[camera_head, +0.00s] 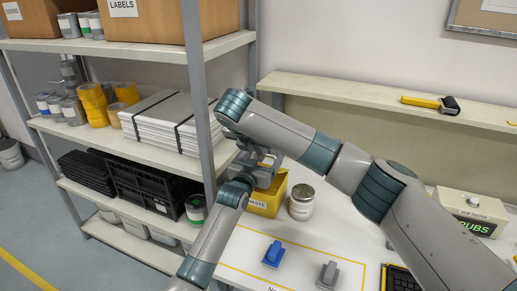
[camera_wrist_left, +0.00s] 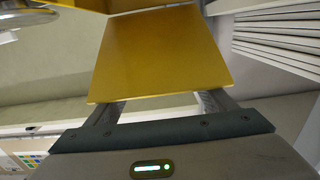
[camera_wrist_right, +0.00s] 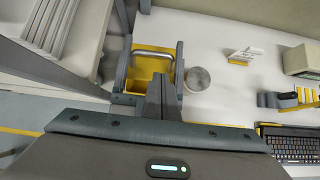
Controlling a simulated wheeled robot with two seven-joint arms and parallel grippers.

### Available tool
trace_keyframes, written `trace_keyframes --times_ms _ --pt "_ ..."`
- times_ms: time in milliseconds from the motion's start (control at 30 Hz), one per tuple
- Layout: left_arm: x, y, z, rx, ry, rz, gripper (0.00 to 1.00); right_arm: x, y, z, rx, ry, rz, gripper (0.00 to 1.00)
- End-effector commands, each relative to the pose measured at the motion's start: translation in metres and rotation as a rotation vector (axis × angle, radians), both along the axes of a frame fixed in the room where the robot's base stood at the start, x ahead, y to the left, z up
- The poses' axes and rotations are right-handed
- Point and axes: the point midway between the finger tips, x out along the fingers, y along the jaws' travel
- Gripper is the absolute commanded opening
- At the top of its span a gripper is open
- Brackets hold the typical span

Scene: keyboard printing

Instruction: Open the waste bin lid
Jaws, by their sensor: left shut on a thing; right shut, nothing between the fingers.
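The yellow waste bin (camera_head: 266,202) stands on the white table beside the shelf rack, partly hidden behind my arms. My left gripper (camera_wrist_left: 160,106) is shut on a flat yellow panel (camera_wrist_left: 160,55) of the bin; I cannot tell whether this is the lid or a wall. My right gripper (camera_wrist_right: 161,88) is shut and empty close to the bin's near edge. In the head view the two grippers crowd together above the bin, and their fingertips are hard to separate.
A grey-lidded can (camera_head: 301,202) stands right beside the bin. The shelf rack (camera_head: 203,120) with paper stacks is close on the left. A blue block (camera_head: 273,254) and a grey block (camera_head: 328,274) lie on the table in front. A wall ledge (camera_head: 350,102) runs behind.

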Motion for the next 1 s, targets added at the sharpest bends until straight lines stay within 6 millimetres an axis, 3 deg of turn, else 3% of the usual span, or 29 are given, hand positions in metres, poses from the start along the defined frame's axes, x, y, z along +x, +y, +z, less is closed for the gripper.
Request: trace_keyframes --times_ms 500,1000 --pt "0.000 -0.002 -0.002 0.000 0.004 -0.003 0.37 0.040 -0.013 -0.056 0.000 0.001 -0.001 0.00" --pt "0.000 -0.002 -0.002 0.000 0.004 -0.003 0.37 0.044 -0.015 -0.059 0.001 0.000 -0.001 0.00"
